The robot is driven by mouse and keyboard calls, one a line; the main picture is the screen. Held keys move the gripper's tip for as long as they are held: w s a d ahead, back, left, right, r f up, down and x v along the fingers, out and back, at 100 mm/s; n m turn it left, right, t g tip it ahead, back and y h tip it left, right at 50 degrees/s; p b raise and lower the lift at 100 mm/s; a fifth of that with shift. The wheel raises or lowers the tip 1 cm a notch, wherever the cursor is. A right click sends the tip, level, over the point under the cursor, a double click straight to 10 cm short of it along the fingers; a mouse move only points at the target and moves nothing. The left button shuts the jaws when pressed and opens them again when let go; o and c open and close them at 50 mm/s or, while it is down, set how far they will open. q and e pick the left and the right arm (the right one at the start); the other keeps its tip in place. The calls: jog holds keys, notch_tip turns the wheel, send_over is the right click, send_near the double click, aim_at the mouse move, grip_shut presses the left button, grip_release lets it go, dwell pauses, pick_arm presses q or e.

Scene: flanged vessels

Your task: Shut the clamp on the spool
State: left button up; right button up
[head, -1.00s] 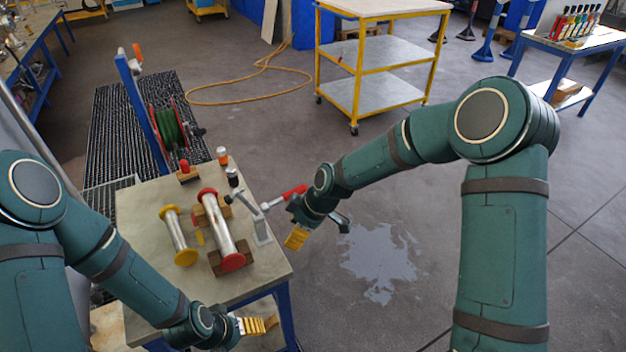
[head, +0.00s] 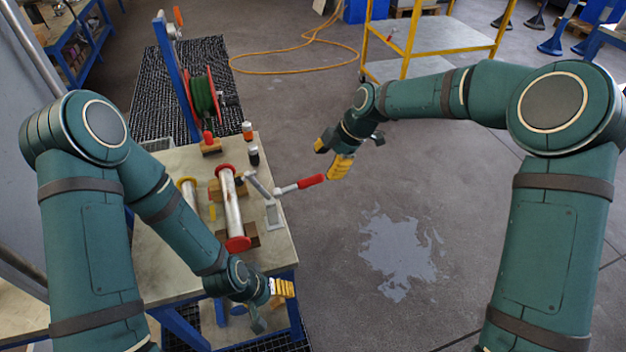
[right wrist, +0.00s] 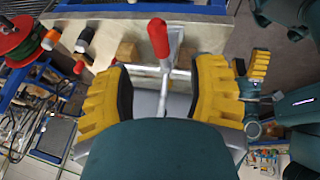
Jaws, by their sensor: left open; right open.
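The spool (head: 232,207), a silver tube with red end flanges, lies on wooden blocks on the table. The clamp (head: 272,214) stands at its right side. Its red handle (head: 311,181) points outward past the table's right edge, and its metal arm (head: 258,184) slants up, apparently off the spool. My right gripper (head: 332,155) is open just beyond the handle's tip, off the table. In the right wrist view the red handle (right wrist: 158,38) shows between and ahead of the open yellow fingers (right wrist: 160,85). My left gripper (head: 272,304) is open and empty by the table's front edge.
A yellow cart (head: 430,38) stands behind; the floor at right is clear.

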aim_at(314, 178)
jog(key=x, duration=0.8)
jog(key=shift+a+f, duration=0.15)
jog(key=shift+f, duration=0.25)
jog(key=shift+o, duration=0.2)
grip_shut()
